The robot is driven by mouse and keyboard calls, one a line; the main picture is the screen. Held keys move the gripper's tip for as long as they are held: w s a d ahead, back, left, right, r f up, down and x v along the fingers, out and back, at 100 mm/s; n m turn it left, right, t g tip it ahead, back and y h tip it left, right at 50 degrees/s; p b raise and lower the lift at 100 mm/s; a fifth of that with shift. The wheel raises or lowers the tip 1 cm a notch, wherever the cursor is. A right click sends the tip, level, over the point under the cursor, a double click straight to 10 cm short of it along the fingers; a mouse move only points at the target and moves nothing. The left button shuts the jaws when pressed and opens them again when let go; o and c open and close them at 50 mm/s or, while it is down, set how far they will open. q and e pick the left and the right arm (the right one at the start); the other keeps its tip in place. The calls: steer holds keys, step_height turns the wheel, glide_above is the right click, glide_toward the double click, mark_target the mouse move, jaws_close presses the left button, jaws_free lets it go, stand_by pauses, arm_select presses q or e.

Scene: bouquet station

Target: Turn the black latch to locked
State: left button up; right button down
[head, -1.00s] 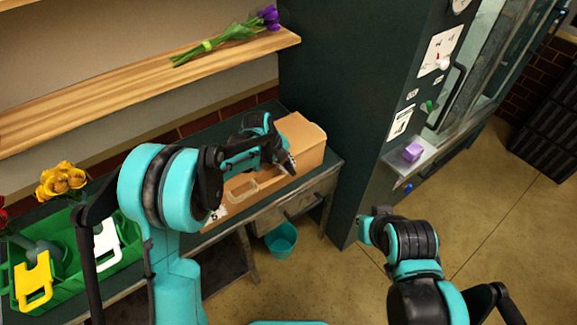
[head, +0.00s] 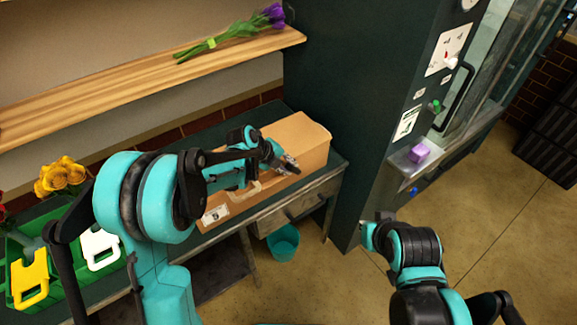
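I cannot make out a black latch for certain. A dark handle (head: 457,96) is on the glass door of the tall dark cabinet at the upper right, with a small green piece (head: 435,106) beside it. A small blue knob (head: 412,190) shows lower on the cabinet. My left gripper (head: 290,166) is over the long cardboard box on the counter, far from the cabinet door. Its fingers are small and I cannot tell if they are open or touch the box.
The cardboard box (head: 303,138) lies on the dark counter. A purple block (head: 420,152) sits on the cabinet's ledge. Purple flowers (head: 268,16) lie on the wooden shelf (head: 150,75). A green crate (head: 72,300) is at the left. A teal bucket (head: 283,243) is on the floor.

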arm_select(q)
steer(key=o, duration=0.3)
steer(key=v, duration=1.2)
steer(key=shift+a, duration=0.15)
